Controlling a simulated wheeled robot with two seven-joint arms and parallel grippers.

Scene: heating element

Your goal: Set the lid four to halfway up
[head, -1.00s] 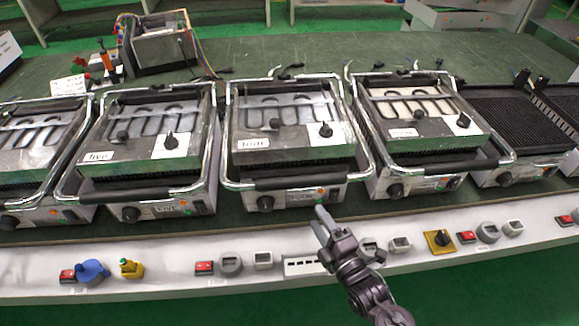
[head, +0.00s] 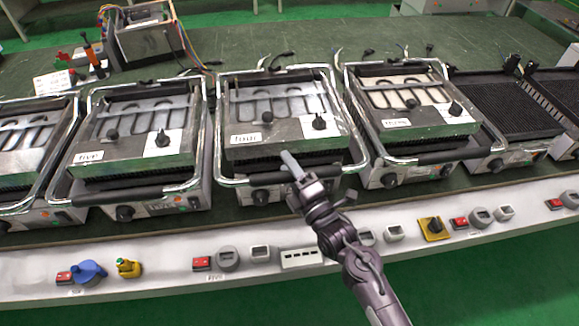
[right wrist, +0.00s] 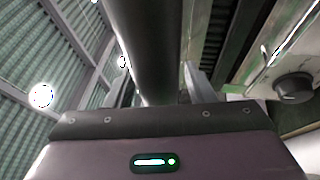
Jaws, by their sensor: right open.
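Lid four (head: 282,125) is the labelled grill lid in the middle of the head view. It lies down on its base, like its neighbours. Its handle is a chrome frame with a black grip bar (head: 250,179) along the front. My right gripper (head: 293,170) is at this bar, reaching up from the front of the bench. In the right wrist view the dark bar (right wrist: 148,45) runs between the two open fingers, and I cannot tell whether either touches it. The gripper hides part of the bar in the head view. My left gripper is out of view.
Lid five (head: 135,135) stands close on the left and another lidded grill (head: 410,115) close on the right. Below the grill is a front panel with switches (head: 202,264) and a yellow knob plate (head: 433,228).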

